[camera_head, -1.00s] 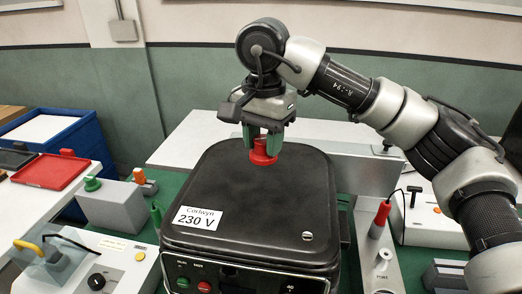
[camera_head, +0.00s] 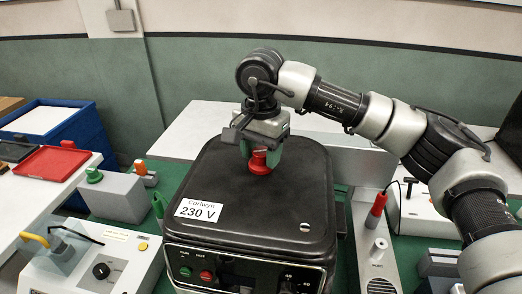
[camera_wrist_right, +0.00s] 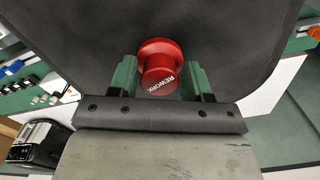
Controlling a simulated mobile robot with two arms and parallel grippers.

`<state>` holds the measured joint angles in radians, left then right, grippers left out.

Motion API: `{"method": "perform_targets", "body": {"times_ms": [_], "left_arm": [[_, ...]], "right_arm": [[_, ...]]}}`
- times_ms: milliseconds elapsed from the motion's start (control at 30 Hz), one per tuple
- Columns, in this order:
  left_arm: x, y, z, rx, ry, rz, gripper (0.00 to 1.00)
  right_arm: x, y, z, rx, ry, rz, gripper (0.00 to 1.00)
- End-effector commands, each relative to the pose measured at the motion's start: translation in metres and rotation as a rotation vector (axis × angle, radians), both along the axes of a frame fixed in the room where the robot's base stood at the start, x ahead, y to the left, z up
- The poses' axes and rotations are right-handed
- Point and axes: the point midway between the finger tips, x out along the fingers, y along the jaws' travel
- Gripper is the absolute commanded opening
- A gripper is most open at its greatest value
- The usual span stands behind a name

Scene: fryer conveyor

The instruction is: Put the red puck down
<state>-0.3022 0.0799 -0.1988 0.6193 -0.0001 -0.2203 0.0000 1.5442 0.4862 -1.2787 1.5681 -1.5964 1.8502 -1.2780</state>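The red puck (camera_head: 259,160) is between the green fingers of my right gripper (camera_head: 260,152), over the far half of the black lid of the fryer (camera_head: 262,205). In the right wrist view the puck (camera_wrist_right: 160,70) shows the word "REWORK" on its face. My left gripper is not in view.
The lid around the puck is clear. A red tray (camera_head: 52,163) and a grey box with a green knob (camera_head: 118,197) are at left. A red-handled tool (camera_head: 377,208) stands right of the fryer. A blue crate (camera_head: 62,125) is at the far left.

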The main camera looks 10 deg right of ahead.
Motion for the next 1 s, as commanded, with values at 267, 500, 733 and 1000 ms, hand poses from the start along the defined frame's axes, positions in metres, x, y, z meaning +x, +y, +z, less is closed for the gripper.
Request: {"method": "perform_targets", "body": {"times_ms": [267,500,733,1000], "left_arm": [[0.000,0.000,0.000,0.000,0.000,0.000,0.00],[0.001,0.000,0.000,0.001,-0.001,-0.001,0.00],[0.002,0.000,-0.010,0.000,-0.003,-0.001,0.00],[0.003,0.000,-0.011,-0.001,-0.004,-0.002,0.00]], "right_arm": [[0.000,0.000,0.000,0.000,0.000,0.000,0.62],[0.000,0.000,0.013,0.001,-0.002,0.000,0.62],[0.000,0.001,0.061,0.002,-0.005,0.000,0.62],[0.000,0.000,0.112,-0.001,-0.003,-0.001,0.62]]}}
